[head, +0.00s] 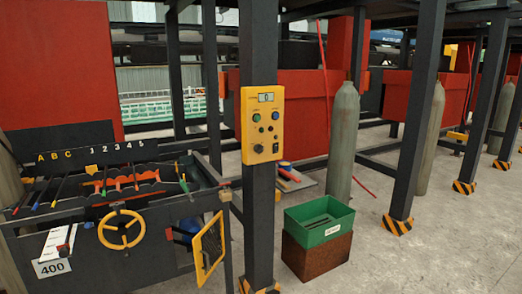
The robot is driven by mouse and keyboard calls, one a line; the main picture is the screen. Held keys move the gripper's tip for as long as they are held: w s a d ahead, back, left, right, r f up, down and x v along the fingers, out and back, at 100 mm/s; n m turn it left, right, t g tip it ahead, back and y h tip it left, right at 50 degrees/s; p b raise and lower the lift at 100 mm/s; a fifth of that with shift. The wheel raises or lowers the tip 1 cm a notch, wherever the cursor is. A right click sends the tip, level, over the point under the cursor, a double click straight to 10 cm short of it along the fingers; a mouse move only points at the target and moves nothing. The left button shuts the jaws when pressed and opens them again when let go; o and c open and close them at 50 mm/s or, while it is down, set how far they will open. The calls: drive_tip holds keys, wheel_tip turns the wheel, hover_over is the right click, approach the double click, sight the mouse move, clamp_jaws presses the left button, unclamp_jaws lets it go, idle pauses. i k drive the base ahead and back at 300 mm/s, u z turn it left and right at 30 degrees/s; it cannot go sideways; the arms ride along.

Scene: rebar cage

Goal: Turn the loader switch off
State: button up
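A yellow control box (262,124) is fixed to a dark upright post near the middle of the head view. It has a small display at the top, several small round coloured controls below it, and a black knob or switch (259,148) at its lower left. I cannot read which control is the loader switch or how it is set. My gripper is not in view.
A dark machine with coloured levers, a yellow handwheel (121,230) and a yellow mesh panel (208,248) stands at left. A green bin (320,221) sits on a rusty box (316,257) right of the post. A grey cylinder (343,140) stands behind. Concrete floor is clear at lower right.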

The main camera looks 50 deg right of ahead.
sight(259, 148)
drive_tip(key=z, duration=0.25)
drive_tip(key=i, duration=0.9)
drive_tip(key=u, duration=0.2)
